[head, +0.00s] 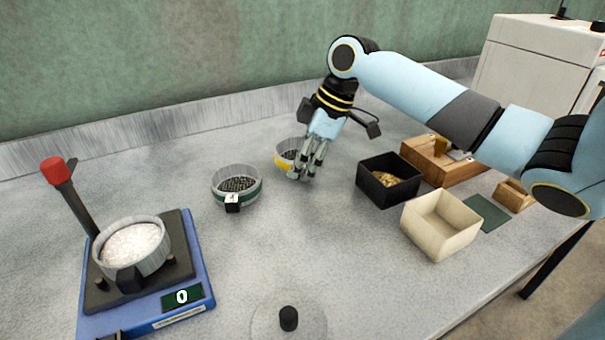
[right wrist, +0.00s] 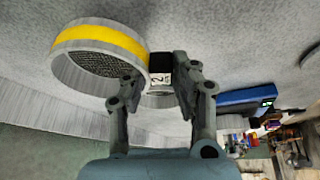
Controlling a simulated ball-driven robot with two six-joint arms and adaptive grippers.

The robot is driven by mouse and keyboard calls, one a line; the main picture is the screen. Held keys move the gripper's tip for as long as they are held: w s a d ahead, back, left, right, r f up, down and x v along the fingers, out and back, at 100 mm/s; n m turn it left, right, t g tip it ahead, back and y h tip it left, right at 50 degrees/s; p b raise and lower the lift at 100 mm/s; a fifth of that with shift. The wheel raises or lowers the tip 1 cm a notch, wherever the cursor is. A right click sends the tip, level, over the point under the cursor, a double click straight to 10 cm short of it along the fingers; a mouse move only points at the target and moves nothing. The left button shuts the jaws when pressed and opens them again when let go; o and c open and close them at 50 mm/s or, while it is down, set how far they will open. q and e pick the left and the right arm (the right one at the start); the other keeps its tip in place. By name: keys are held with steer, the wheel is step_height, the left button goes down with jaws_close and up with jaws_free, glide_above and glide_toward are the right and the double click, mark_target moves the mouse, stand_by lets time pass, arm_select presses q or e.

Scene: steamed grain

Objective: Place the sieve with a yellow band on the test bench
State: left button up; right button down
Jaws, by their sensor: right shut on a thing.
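The sieve with a yellow band (head: 284,160) is a round grey ring with dark mesh, at mid-bench in the head view, partly hidden by my right gripper (head: 303,172). In the right wrist view the sieve (right wrist: 100,33) looks tilted, its yellow band facing up. My right gripper (right wrist: 158,82) is shut on the sieve's black tab, which carries a white label marked 2. The sieve is at or just above the test bench (head: 240,250); I cannot tell whether it touches. My left gripper is not in view.
A green-banded sieve (head: 251,191) stands to the left. A blue scale (head: 200,262) reading 0 bears a pan of white grains (head: 135,245). A black-knobbed lid (head: 270,320) lies in front.

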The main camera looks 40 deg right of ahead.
steer(key=shift+f, duration=1.35)
steer(key=shift+f, duration=0.1)
steer(key=c, duration=1.1)
jaws_free()
steer(key=shift+o, duration=0.2)
steer(key=v, duration=1.2)
steer(key=shift+p, duration=0.3)
steer(key=shift+s, duration=0.1)
